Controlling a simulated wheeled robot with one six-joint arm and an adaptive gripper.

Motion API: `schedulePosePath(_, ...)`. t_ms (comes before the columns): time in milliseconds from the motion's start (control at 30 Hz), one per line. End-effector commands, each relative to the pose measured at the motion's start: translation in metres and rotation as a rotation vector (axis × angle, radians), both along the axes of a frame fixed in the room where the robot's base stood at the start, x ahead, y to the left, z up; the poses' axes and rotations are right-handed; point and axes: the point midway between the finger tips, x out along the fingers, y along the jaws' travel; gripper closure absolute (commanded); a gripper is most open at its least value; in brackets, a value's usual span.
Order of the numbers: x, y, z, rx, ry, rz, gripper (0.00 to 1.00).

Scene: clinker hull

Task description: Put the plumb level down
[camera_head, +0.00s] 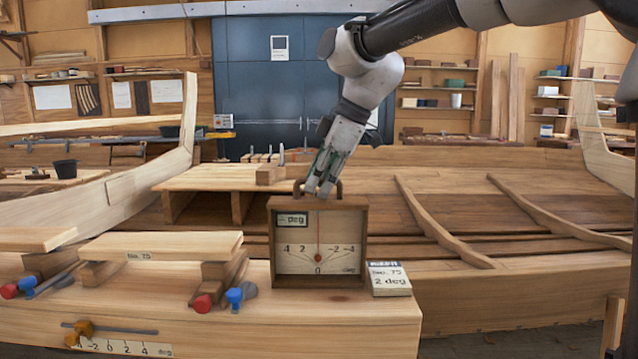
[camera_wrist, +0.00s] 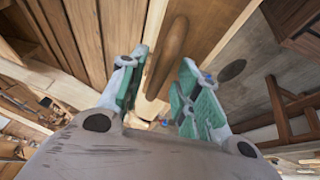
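The plumb level (camera_head: 343,240) is a wooden box with a white dial face, standing upright on the front bench. Its red needle points at 0 and its small display reads "-- deg". Its handle (camera_wrist: 170,50) is a rounded wooden bar on top. My gripper (camera_head: 320,188) is directly above the box, at the handle. In the wrist view, the green-padded fingers of my gripper (camera_wrist: 163,68) stand apart on either side of the handle, with a gap showing at the right finger. The fingertips partly hide the handle in the head view.
A card block (camera_head: 390,279) reading "No. 75, 2 deg" stands just right of the level. Left of it, a plank (camera_head: 160,246) rests on blocks beside red- and blue-ended clamps (camera_head: 220,299). A scale with an orange slider (camera_head: 84,327) is on the bench front. The hull (camera_head: 500,290) lies behind.

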Motion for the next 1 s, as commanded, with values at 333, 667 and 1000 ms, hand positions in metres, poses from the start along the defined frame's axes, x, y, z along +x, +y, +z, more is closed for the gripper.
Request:
schedulePosePath(333, -0.013, -0.031, 0.067, 0.002, -0.004, -0.001, 0.68)
schedulePosePath(667, -0.020, -0.046, 0.102, 0.001, -0.002, -0.001, 0.68)
schedulePosePath(1000, -0.043, -0.117, 0.082, -0.002, 0.047, -0.266, 0.68)
